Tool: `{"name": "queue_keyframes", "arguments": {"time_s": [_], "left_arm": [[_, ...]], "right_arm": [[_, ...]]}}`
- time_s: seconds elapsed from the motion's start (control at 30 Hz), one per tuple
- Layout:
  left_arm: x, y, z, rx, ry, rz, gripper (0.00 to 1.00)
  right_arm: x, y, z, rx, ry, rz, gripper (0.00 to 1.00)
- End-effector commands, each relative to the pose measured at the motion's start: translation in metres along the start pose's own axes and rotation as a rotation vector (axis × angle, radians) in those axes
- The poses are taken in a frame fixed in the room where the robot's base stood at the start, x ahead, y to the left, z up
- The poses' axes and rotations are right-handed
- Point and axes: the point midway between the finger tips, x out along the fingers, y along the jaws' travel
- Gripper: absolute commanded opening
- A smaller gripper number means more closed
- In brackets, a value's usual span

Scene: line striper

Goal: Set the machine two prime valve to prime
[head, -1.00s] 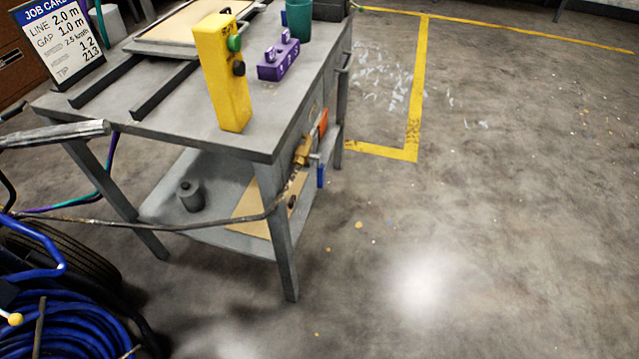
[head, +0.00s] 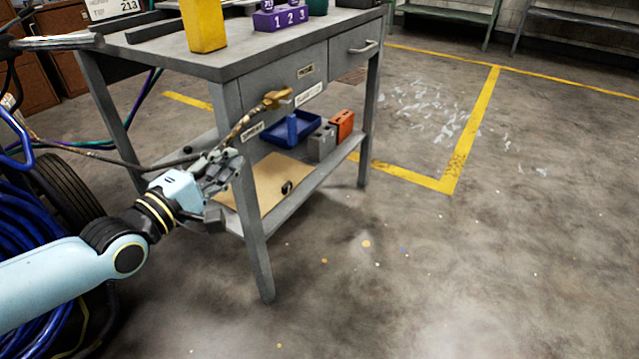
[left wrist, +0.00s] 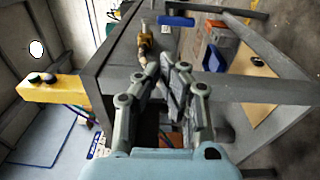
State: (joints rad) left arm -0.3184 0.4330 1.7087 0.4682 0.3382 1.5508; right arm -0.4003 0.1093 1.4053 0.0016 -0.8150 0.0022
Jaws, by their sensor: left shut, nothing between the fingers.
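I cannot pick out a prime valve for certain in either view. A brass fitting (head: 272,101) on the end of a dark hose sits by the drawer front of the grey bench (head: 285,92); it also shows in the left wrist view (left wrist: 145,45). My left gripper (head: 226,165) is shut and empty, beside the bench's near leg, below and left of the brass fitting. It partly covers the hose. In the left wrist view its fingers (left wrist: 176,78) point toward the bench. A striper machine shows only in part at the left edge, with a blue hose coil (head: 30,215). My right gripper is not in view.
A yellow control box (head: 203,25) and a purple block marked 1 2 3 (head: 281,17) stand on the bench top. A blue tray (head: 291,130), a grey box (head: 321,143) and an orange box (head: 343,124) are on the lower shelf. The floor at right is clear.

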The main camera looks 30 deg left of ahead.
Motion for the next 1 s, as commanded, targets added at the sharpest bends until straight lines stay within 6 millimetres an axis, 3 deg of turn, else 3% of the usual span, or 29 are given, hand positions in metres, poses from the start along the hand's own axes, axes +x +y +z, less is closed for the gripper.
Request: {"name": "queue_keyframes", "arguments": {"time_s": [0.03,0.3,0.77,1.0], "left_arm": [[0.0,-0.017,0.001,0.008,-0.015,0.0,0.0],[-0.001,-0.039,-0.002,0.034,-0.038,-0.011,0.0],[0.002,-0.039,-0.002,0.035,-0.037,-0.011,0.0],[0.034,-0.042,-0.001,0.036,-0.036,-0.01,0.0]], "right_arm": [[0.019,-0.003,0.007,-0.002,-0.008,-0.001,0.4],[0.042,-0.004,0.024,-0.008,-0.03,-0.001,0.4],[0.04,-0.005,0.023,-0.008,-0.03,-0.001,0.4],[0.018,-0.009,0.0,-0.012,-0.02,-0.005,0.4]]}}
